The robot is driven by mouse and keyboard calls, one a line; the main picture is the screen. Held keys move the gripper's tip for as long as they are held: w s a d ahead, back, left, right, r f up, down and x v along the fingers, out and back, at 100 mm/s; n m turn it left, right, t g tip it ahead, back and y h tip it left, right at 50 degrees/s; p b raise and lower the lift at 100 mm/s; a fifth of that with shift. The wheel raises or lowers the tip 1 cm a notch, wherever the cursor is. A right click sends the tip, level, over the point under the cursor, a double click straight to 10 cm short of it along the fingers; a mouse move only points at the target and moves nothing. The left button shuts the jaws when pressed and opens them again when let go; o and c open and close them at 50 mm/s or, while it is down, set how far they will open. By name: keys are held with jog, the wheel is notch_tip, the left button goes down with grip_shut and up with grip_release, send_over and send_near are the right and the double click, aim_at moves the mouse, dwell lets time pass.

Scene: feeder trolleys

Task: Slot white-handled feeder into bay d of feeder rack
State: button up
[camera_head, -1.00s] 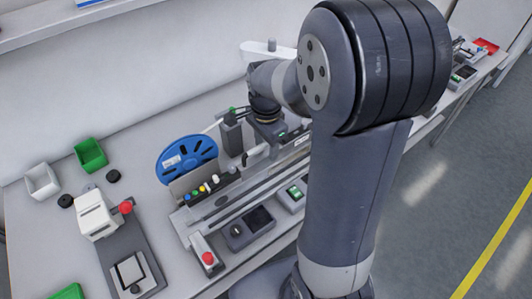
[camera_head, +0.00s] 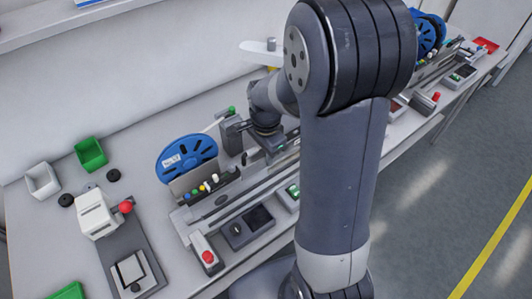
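The feeder rack (camera_head: 205,222) is a long grey rail unit on the bench, left of my arm. A feeder with a blue reel (camera_head: 187,158) stands at its left end. Small coloured knobs, including a white one (camera_head: 215,178), sit in a row in front of this reel. I cannot tell which of these parts is the white-handled feeder's handle, and I cannot read the bay letters. My gripper (camera_head: 272,148) is low over the middle of the rack, beside a dark upright block (camera_head: 231,136). Its fingertips are hidden, so its opening and any held thing cannot be made out.
A white device (camera_head: 96,215) with a red knob stands at the left. A green bin (camera_head: 90,154) and a white bin (camera_head: 42,180) are at the back left. A control box (camera_head: 248,226) is at the rack's front. More blue reels (camera_head: 427,36) stand at the far right.

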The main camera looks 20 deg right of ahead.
grip_shut()
dwell(0.8)
jog(key=shift+s+a, duration=0.2)
jog(key=shift+a, duration=0.4)
jog(key=shift+s+a, duration=0.15)
jog(key=shift+a, duration=0.4)
jog(key=o, duration=0.6)
grip_release()
notch_tip(320, 180, up, 11)
jog(key=shift+f+b, duration=0.1)
jog(key=shift+b, duration=0.3)
jog(key=shift+f, duration=0.1)
